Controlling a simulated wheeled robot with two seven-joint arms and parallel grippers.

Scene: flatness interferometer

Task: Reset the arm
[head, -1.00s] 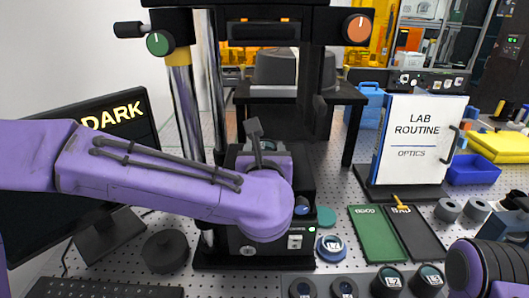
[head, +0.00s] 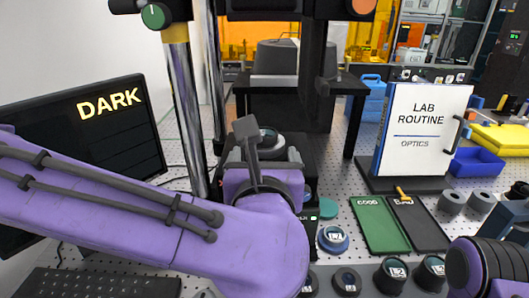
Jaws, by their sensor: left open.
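My left arm comes in from the left, and its purple wrist covers the lower front of the interferometer (head: 318,75). My left gripper (head: 264,152) is beyond the wrist, in front of the stand's lower stage. It is open, with its fingers mostly hidden by my own wrist, and I see nothing held in it. A round part (head: 268,137) shows just behind it; whether they touch I cannot tell. Part of my right arm shows at the lower right corner, but its gripper is out of view.
A monitor (head: 110,103) reading DARK and a keyboard (head: 100,284) are at left. Green GOOD tray (head: 379,228) and dark tray (head: 424,232) lie right of the stand. Several round lens pieces sit at the front. A LAB ROUTINE board (head: 420,165) and blue bin (head: 480,161) are behind.

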